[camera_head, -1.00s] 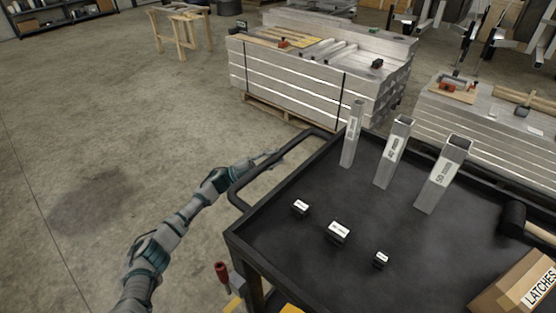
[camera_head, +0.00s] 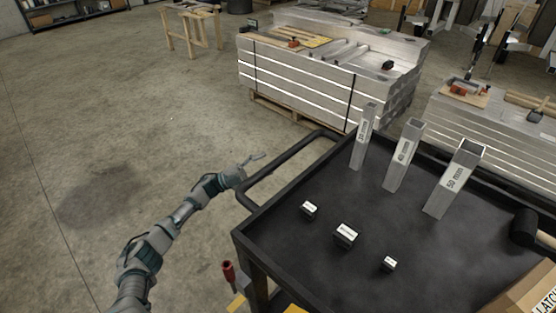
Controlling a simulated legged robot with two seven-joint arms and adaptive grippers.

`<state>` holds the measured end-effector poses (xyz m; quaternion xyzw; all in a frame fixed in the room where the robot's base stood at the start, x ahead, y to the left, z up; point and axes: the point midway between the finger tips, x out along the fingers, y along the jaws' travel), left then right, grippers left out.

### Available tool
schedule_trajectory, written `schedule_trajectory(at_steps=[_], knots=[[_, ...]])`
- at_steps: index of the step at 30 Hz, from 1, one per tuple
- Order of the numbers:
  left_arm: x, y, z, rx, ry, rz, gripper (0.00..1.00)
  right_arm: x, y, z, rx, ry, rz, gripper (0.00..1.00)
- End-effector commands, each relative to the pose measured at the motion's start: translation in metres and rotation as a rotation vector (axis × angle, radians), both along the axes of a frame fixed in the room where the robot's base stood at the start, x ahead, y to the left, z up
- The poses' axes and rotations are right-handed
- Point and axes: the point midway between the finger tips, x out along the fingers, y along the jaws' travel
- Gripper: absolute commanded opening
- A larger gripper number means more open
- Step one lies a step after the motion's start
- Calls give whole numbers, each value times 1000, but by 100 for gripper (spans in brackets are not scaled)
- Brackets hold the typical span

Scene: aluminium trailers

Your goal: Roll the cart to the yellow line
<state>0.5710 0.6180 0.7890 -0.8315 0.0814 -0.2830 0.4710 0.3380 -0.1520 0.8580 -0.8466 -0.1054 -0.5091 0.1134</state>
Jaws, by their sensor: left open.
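The cart is black, and its flat tray top (camera_head: 300,265) fills the lower right of the head view. A black tubular push handle (camera_head: 283,160) sticks out from its far left side. My left gripper (camera_head: 254,161) is open and empty, close beside the outer side of the handle bar. Whether it touches the bar I cannot tell. My right gripper is not in view. No yellow line on the floor can be made out.
Upright metal tubes (camera_head: 403,155), small black blocks (camera_head: 346,235), a mallet (camera_head: 525,227) and a cardboard box (camera_head: 533,295) sit on the cart. Strapped aluminium stacks (camera_head: 300,75) stand behind it. Sawhorses (camera_head: 190,30) are farther back. The concrete floor at left is clear.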

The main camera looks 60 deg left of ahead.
Motion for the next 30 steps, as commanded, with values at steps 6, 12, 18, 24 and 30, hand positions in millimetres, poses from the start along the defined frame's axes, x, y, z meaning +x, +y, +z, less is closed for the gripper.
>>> schedule_trajectory(at_steps=[6,12,18,24,30], knots=[[-31,17,-16,-1,2,2,54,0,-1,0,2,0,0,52],[-41,21,-19,0,-1,1,54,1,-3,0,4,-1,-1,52],[-41,21,-20,-1,-1,0,54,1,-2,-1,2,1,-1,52],[-41,22,-21,-2,-1,0,54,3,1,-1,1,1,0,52],[-41,22,-20,-1,-1,0,54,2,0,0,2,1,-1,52]])
